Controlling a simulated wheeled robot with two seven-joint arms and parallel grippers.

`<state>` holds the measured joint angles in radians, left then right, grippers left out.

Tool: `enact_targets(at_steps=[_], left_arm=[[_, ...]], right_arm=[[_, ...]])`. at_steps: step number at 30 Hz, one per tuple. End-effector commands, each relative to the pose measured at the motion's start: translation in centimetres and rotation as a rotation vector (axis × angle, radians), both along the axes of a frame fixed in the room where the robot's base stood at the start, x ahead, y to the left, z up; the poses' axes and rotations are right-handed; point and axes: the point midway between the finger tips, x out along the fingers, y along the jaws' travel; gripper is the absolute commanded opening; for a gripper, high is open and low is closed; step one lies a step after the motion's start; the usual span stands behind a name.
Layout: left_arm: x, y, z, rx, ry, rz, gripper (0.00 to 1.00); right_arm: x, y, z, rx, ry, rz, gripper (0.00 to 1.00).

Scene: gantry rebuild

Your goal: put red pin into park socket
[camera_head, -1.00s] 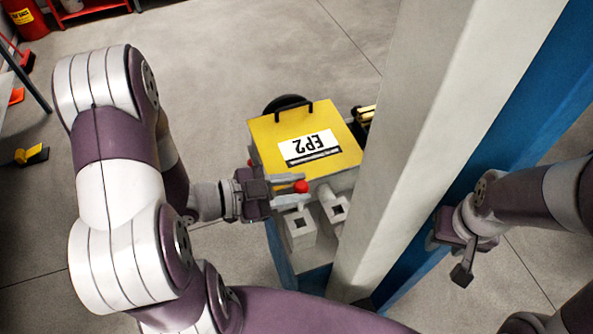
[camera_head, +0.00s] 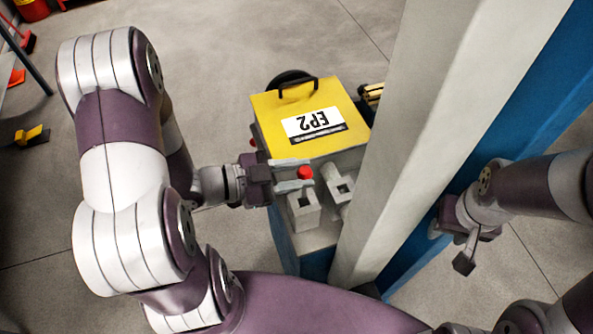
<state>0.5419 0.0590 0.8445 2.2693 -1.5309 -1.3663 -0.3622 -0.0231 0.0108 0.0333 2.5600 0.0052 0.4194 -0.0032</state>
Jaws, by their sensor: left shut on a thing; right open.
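The red pin (camera_head: 305,172) shows mainly its round red head; its lower part is mostly hidden. My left gripper (camera_head: 298,174) is shut on it, fingers pointing right, in front of the yellow-topped box. Two grey socket blocks with dark square openings stand below the box: a nearer left block (camera_head: 304,216) and a right block (camera_head: 347,187). The pin appears just above the left block's opening in the picture. I cannot tell whether its tip is inside, or which block is the park socket. My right gripper (camera_head: 466,253) is open and empty, right of the pillar.
The yellow-topped box (camera_head: 290,106) labelled EP2 has a black handle. A large pale pillar (camera_head: 417,130) with a blue side stands close to the right of the sockets, between my two grippers. Open floor lies left of the box.

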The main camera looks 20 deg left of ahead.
Motion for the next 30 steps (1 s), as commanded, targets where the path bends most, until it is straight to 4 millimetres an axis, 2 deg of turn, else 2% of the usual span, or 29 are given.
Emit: enact_targets(at_steps=[30], left_arm=[[-0.01, 0.01, -0.74, 0.000, 0.000, 0.000, 0.01]], right_arm=[[0.00, 0.00, -0.23, 0.000, 0.000, 0.000, 0.43]])
